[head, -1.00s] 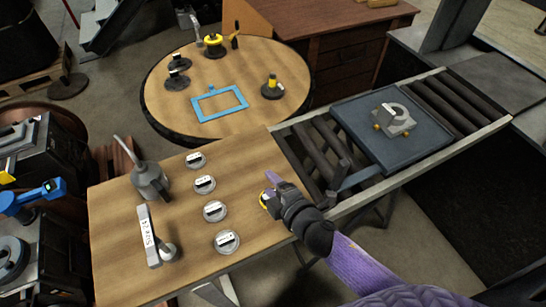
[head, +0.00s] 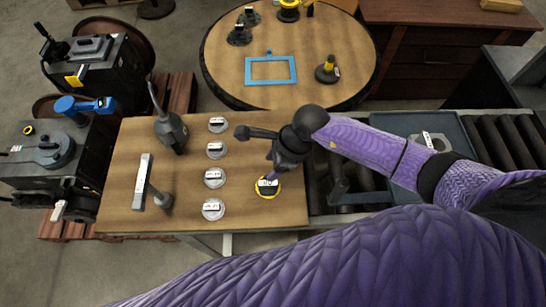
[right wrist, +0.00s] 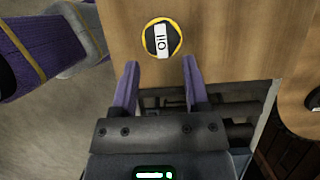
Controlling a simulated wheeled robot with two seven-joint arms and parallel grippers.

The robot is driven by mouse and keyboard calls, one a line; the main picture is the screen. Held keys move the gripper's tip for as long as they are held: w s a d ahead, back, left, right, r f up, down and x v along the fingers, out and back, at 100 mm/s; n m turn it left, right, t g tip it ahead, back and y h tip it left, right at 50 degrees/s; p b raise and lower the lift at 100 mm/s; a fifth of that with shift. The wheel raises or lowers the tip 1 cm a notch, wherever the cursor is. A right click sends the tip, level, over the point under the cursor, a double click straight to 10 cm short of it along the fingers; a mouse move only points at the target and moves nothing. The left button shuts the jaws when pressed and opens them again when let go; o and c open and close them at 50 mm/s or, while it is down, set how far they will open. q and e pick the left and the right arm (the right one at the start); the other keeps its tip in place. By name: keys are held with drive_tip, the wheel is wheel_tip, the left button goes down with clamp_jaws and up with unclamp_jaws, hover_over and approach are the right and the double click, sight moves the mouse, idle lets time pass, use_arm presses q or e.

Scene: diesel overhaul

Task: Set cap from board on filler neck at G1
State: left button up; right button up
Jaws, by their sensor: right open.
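A round black cap with a yellow rim and a white label (head: 267,187) lies near the right front of the wooden board (head: 240,222). In the right wrist view the cap (right wrist: 162,38) reads "Oil". My right gripper (head: 273,174) is open just by this cap. In its wrist view the two purple fingers (right wrist: 160,63) are apart, with the cap beyond the fingertips and nothing between them. I cannot read a G1 mark. Two dark machines stand at the left, an upper one (head: 92,65) and a lower one (head: 45,150). My left gripper is not in view.
Several grey labelled discs (head: 215,150) stand in a column left of the cap. An oil can (head: 170,130) and a light-coloured bar (head: 142,180) are further left. A round table (head: 225,75) with a blue frame (head: 271,69) is behind. A roller conveyor (head: 500,135) runs right.

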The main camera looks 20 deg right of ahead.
sight(268, 186)
wheel_tip(268, 186, down, 9)
drive_tip(key=b, duration=0.7)
drive_tip(key=shift+a, duration=0.1)
drive_tip(key=shift+r, duration=0.15)
clamp_jaws()
